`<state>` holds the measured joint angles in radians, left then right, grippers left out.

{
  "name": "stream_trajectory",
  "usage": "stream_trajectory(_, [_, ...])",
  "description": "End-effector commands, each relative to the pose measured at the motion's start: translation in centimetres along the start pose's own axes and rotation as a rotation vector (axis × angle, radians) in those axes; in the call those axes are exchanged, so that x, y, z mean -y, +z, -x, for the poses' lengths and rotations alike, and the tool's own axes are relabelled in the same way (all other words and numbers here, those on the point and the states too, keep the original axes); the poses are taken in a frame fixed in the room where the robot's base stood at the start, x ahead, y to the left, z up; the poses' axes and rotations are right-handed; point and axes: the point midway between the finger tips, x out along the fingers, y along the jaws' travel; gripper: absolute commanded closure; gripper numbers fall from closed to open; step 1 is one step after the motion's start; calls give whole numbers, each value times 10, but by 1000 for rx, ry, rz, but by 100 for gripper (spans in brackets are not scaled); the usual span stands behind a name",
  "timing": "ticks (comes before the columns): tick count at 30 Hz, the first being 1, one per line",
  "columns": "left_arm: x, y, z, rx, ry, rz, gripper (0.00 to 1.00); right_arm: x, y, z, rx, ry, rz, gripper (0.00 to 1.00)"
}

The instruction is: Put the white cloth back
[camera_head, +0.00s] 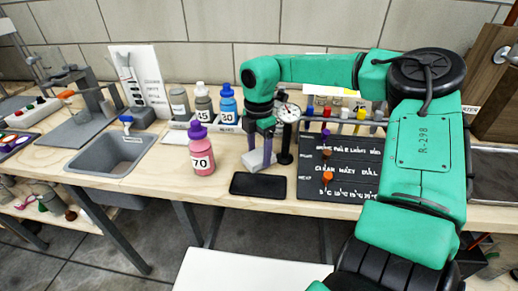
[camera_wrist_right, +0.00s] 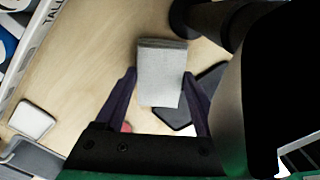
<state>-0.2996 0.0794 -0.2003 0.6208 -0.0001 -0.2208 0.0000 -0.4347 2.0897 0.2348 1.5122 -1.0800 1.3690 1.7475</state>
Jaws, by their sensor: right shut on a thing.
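The white cloth (camera_wrist_right: 160,72) is a pale, folded, block-like piece between the two dark fingers of my right gripper (camera_wrist_right: 160,76). In the head view, my right gripper (camera_head: 262,143) points down over the worktop, behind the dark flat pad, with the cloth (camera_head: 257,161) low between its fingers. The gripper is shut on the cloth. Whether the cloth's lower edge touches the wood is hard to tell. My left gripper is not in view.
A dark pad (camera_head: 258,184) lies at the front edge. A pink bottle labelled 70 (camera_head: 201,156) stands to the left, with several bottles behind. A black stand with a dial (camera_head: 287,135) is close on the right, beside a black lettered board (camera_head: 340,165). A sink (camera_head: 112,152) is farther left.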

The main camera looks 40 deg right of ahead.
Motion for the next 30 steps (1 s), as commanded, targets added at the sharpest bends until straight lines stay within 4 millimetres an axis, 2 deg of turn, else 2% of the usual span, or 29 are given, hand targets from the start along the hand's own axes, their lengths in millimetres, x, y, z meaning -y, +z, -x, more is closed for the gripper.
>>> stream_trajectory(4, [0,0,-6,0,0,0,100,0,0,-7,0,-2,-1,73])
stream_trajectory(5, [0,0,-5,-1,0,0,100,1,0,-6,0,-3,-1,21])
stream_trajectory(6, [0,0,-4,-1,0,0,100,1,0,-6,0,-3,-1,6])
stream_trajectory(7, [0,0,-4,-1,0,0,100,1,0,-6,0,-4,-1,0])
stream_trajectory(14, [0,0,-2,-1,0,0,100,2,0,-4,-1,-6,-2,0])
stream_trajectory(17, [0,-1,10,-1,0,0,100,1,0,9,-3,-5,-2,0])
stream_trajectory(18, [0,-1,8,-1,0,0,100,0,0,13,-1,-2,-2,0])
stream_trajectory(20, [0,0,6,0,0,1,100,0,0,26,2,1,-1,0])
stream_trajectory(27, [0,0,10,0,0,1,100,0,0,95,3,2,-1,0])
stream_trajectory(30, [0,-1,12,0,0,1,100,0,0,114,2,-1,-2,0])
